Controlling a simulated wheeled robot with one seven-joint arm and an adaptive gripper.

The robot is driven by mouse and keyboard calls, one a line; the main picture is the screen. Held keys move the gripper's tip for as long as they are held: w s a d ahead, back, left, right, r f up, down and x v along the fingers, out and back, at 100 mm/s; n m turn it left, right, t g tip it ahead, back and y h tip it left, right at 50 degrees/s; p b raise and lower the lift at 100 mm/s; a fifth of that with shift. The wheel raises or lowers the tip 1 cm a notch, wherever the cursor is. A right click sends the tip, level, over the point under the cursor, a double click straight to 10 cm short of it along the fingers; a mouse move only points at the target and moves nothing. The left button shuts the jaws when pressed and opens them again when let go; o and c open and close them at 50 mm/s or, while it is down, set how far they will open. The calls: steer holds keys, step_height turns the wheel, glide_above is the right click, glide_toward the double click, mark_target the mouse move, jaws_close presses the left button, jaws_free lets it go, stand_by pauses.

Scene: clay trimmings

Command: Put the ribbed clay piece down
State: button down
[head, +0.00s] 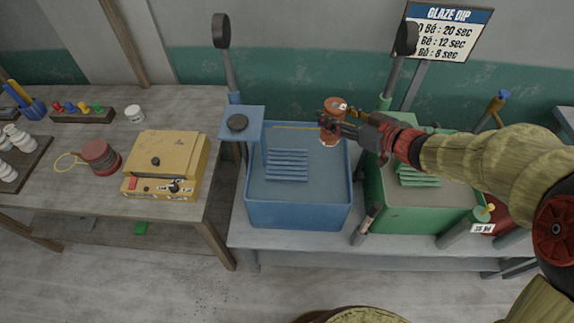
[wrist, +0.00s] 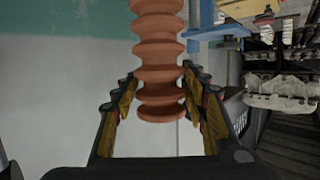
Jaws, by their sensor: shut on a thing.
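The ribbed clay piece (head: 330,138) is reddish brown, with stacked round ridges. My gripper (head: 333,121) is shut on it and holds it above the right rear part of the blue tub (head: 298,213). In the wrist view the clay piece (wrist: 158,50) stands between the fingers of my gripper (wrist: 160,98), which press on its lower ridges in that picture. The fingers hide part of it in the head view. The blue tub holds grey-blue liquid or a flat floor, and a blue slatted rack (head: 287,165) at its left.
The green tub (head: 430,222) with a green slatted rack (head: 418,174) is on the right, partly behind my arm. A blue stand (head: 241,123) rises at the blue tub's left rear. A yellow box (head: 165,160) sits on the left table. A glaze dip sign (head: 441,33) stands behind.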

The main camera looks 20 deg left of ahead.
steer(key=w+a+f+b, duration=0.1)
steer(key=a+f+b, duration=0.6)
steer(key=f, duration=0.3)
steer(key=a+f+b, duration=0.6)
steer(key=f+b, duration=0.1)
steer(key=f, duration=0.2)
steer(key=shift+w+a+f, duration=0.4)
steer(key=shift+f+b, duration=0.15)
steer(key=shift+b, duration=0.15)
steer(key=c, duration=1.1)
jaws_free()
steer(key=shift+f, duration=0.1)
steer(key=shift+o, duration=0.5)
